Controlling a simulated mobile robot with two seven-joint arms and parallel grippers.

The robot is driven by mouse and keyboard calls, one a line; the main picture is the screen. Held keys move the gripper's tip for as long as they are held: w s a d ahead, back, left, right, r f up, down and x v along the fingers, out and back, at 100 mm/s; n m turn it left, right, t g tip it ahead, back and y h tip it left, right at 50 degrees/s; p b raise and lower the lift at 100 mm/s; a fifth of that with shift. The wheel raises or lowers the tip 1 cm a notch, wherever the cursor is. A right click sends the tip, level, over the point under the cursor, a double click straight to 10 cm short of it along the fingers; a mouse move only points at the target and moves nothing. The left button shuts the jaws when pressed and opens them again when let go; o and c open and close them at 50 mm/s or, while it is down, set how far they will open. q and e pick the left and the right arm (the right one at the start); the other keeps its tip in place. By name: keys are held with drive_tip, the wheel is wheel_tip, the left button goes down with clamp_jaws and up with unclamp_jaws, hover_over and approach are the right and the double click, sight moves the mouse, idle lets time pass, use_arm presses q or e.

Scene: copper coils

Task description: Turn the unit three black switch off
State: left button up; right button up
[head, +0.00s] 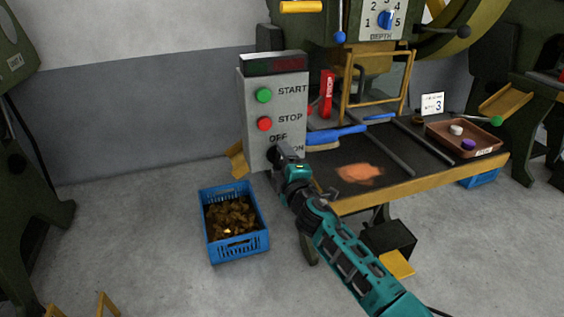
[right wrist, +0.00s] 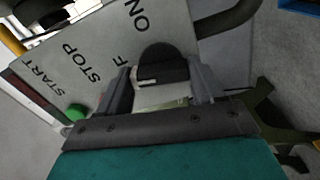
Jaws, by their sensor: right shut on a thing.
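The black switch (right wrist: 158,64) is a round dark knob on the light grey control box (head: 256,88), beside the OFF and ON labels. My right gripper (right wrist: 163,95) is shut on the switch, with one finger on each side of it. In the head view my right gripper (head: 279,155) reaches the lower part of the box and covers most of the switch and part of the lettering. I cannot tell for sure which label the switch points to. My left gripper is in neither view.
The box has a green START button (head: 264,95) and a red STOP button (head: 265,124) above the switch. A blue crate (head: 238,250) of brass-coloured scraps stands on the floor.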

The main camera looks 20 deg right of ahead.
drive_tip(key=shift+n, duration=1.1)
drive_tip(key=o, duration=1)
drive_tip(key=shift+o, duration=0.2)
drive_tip(key=shift+s, duration=0.1)
drive_tip(key=s+p, duration=0.1)
drive_tip(key=s, duration=1.1)
drive_tip(key=shift+s+d, duration=0.2)
drive_tip(key=shift+s, duration=0.2)
